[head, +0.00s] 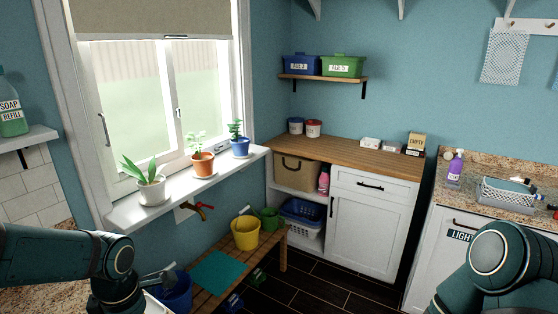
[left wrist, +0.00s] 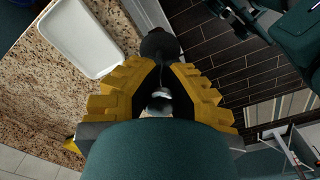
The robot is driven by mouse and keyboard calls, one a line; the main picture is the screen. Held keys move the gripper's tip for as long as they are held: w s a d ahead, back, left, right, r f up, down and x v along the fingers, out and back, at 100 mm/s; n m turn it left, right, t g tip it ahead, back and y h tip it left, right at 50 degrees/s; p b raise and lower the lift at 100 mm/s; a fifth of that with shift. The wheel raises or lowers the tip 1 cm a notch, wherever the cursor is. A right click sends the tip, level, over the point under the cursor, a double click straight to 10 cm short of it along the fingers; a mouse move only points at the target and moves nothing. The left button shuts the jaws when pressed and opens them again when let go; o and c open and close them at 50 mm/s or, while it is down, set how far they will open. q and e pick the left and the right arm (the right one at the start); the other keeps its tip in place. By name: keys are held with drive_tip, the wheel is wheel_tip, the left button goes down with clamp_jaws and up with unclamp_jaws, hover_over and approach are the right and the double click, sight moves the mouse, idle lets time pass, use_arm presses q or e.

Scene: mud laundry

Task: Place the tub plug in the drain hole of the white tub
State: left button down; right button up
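In the left wrist view my left gripper (left wrist: 160,66) has its yellow fingers drawn in around a dark round piece (left wrist: 159,44), which looks like the tub plug. A small shiny metal part (left wrist: 159,97) shows between the fingers. A shallow white basin (left wrist: 93,38), possibly the white tub, lies on speckled stone left of the gripper in the wrist view. No drain hole is visible in it. My right arm shows at bottom right of the head view, its gripper out of frame.
A blue bucket (head: 176,292) stands beside my left arm. A wooden bench (head: 205,299) holds a teal mat (head: 219,272) and a yellow bucket (head: 246,233). Dark floor is open at centre.

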use_arm(q)
drive_tip(key=w+d+f+m, duration=0.3)
drive_tip(key=d+f+m, duration=0.3)
drive_tip(key=m, duration=0.5)
drive_tip(key=w+d+f+m, duration=0.3)
drive_tip(key=d+f+m, duration=0.3)
drive_tip(key=m, duration=0.6)
wheel_tip(320, 180, down, 2)
drive_tip(key=shift+w+d+f+b, duration=0.1)
drive_tip(key=shift+w+d+b, duration=0.15)
drive_tip(key=shift+b, duration=0.1)
drive_tip(key=shift+s+a, duration=0.1)
